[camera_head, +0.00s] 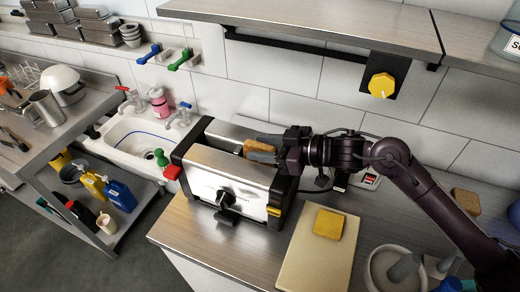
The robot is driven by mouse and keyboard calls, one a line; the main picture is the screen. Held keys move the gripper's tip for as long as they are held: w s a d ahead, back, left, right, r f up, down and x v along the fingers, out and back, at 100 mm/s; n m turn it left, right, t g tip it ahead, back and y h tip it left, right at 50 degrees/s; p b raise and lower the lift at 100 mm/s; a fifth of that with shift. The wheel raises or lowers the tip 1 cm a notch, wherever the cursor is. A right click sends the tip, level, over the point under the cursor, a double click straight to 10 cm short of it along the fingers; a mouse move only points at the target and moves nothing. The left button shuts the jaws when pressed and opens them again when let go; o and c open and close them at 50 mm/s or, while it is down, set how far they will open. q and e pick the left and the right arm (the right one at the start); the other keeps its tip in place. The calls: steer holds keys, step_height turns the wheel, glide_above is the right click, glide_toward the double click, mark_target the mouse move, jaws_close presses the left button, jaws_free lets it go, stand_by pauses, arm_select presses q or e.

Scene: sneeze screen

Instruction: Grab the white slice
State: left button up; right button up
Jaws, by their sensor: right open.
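A silver toaster (228,178) with black ends stands on the metal counter. A golden-brown slice (257,146) shows at its top slot, partly hidden by my right gripper. My right gripper (262,151) is open at the toaster top, with its fingers at this slice. I cannot tell whether the fingers touch it. A yellow slice-like piece (328,223) lies flat on a pale cutting board (306,262) right of the toaster. I cannot make out a slice that is clearly white. My left gripper is not in view.
A sink (130,137) lies behind and left of the toaster. A shelf (330,22) overhangs the counter at the back. A brown block (467,201) and a round pale dish (380,270) sit at the right. Bare counter (195,232) shows in front of the toaster.

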steer(key=shift+w+a+f, duration=0.15)
steer(key=shift+a+f, duration=0.05)
steer(key=shift+a, duration=0.25)
jaws_close()
steer(key=shift+r, duration=0.1)
steer(key=shift+r, duration=0.55)
step_height(320, 180, up, 5)
steer(key=shift+r+b, duration=0.2)
steer(key=shift+b, duration=0.9)
steer(key=s+d+b, duration=0.3)
steer(key=d+b, duration=0.1)
steer(key=d, duration=0.4)
steer(key=s+d+b, duration=0.3)
steer(key=s+d, duration=0.1)
steer(key=d, duration=0.4)
steer(key=shift+d+r+b, duration=0.15)
steer(key=shift+d+b, duration=0.2)
steer(key=shift+b, duration=0.05)
